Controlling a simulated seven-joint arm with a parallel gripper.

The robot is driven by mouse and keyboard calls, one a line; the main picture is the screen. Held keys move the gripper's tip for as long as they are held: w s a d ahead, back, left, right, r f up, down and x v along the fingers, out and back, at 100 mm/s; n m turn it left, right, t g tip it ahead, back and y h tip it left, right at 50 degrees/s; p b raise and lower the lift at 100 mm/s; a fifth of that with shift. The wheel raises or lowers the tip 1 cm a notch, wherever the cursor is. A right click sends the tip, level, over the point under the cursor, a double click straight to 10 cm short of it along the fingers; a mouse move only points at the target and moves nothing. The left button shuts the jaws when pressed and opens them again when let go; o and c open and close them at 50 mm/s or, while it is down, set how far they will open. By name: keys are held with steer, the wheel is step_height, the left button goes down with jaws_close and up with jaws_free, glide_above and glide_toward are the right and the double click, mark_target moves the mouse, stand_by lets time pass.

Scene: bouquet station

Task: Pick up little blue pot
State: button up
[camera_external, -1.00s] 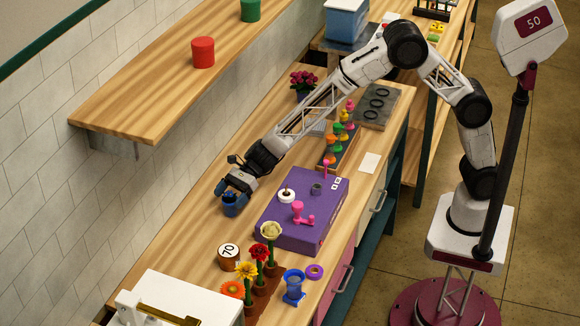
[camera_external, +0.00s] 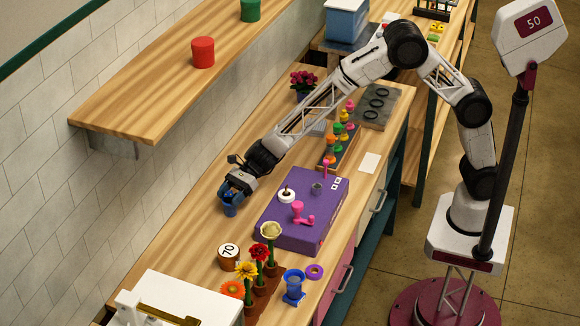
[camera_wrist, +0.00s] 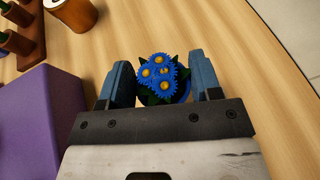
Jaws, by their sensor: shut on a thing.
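The little blue pot (camera_external: 230,210) is at my gripper, near the wall side of the wooden bench, left of the purple box. In the wrist view, blue flowers with yellow centres and green leaves (camera_wrist: 158,78) fill the space between the fingers, and a bit of the blue pot (camera_wrist: 180,94) shows at their right. My gripper (camera_external: 236,199) is shut on the pot, with a finger on each side; it also shows in the wrist view (camera_wrist: 165,85). I cannot tell whether the pot touches the bench.
A purple box (camera_external: 302,218) stands right of my gripper. A wooden shelf (camera_external: 165,95) overhangs from the wall. Bare bench (camera_external: 180,240) lies left of the gripper.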

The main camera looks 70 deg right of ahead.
steer(key=shift+r, duration=5.05)
